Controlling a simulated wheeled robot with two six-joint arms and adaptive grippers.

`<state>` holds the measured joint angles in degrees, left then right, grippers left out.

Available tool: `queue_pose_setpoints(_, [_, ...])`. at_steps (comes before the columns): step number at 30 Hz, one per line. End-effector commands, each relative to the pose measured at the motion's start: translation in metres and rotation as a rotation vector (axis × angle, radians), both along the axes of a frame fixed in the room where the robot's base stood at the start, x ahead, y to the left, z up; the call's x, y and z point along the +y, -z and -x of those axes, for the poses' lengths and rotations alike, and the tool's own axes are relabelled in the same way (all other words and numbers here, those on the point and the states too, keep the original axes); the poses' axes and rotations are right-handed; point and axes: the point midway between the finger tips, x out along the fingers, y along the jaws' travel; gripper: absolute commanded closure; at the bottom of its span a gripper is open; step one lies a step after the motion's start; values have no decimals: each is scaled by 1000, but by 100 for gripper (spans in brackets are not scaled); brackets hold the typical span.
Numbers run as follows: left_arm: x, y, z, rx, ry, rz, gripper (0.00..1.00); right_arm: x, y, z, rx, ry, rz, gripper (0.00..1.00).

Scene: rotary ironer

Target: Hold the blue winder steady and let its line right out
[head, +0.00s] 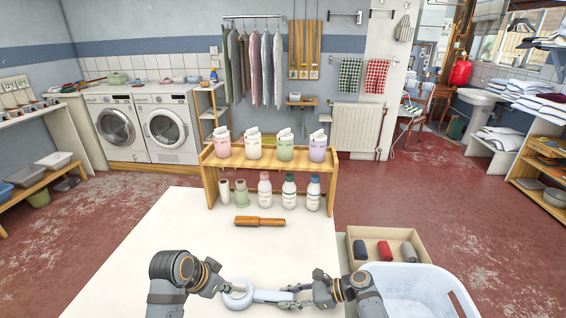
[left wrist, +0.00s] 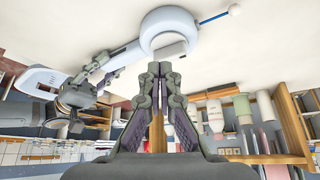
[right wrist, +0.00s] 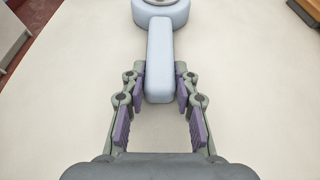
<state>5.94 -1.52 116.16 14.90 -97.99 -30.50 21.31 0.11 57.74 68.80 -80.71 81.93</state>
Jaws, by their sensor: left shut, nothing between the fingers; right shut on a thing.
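The pale blue winder (head: 237,299) is near the table's front edge, its round ring to the left and its straight handle to the right. My right gripper (head: 299,291) is shut on the handle; in the right wrist view the handle (right wrist: 160,70) sits between its pads. My left gripper (head: 222,287) is beside the ring. In the left wrist view its fingertips (left wrist: 160,69) are together and empty, just short of a pale block on the ring (left wrist: 172,50). A thin blue line or rod ending in a white ball (left wrist: 235,10) sticks out from the ring.
A wooden brush (head: 259,221) lies ahead on the white table (head: 160,235). Behind it a wooden shelf (head: 262,158) holds pots and bottles. At right are a box of rolls (head: 357,238) and a pale laundry basket (head: 425,287). The table's left part is clear.

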Motion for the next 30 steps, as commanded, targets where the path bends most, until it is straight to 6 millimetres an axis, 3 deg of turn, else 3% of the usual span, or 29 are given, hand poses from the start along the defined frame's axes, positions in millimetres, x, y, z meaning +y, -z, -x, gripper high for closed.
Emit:
queue_pose_setpoints(4, [0, -13, 0, -1, 0, 1, 100, 0, 0, 0, 0, 0, 0, 100])
queue_pose_setpoints(13, [1, -15, 0, 1, 0, -1, 100, 0, 0, 0, 0, 0, 0, 100])
queue_pose_setpoints(21, [29, -25, -16, 0, 0, -2, 100, 0, 0, 0, 0, 0, -1, 100])
queue_pose_setpoints(26, [29, -22, -16, 2, 0, 1, 100, 0, 0, 0, 0, 0, 0, 100])
queue_pose_setpoints(30, [29, -7, -16, 5, 0, 1, 100, 0, 0, 0, 0, 0, 0, 100])
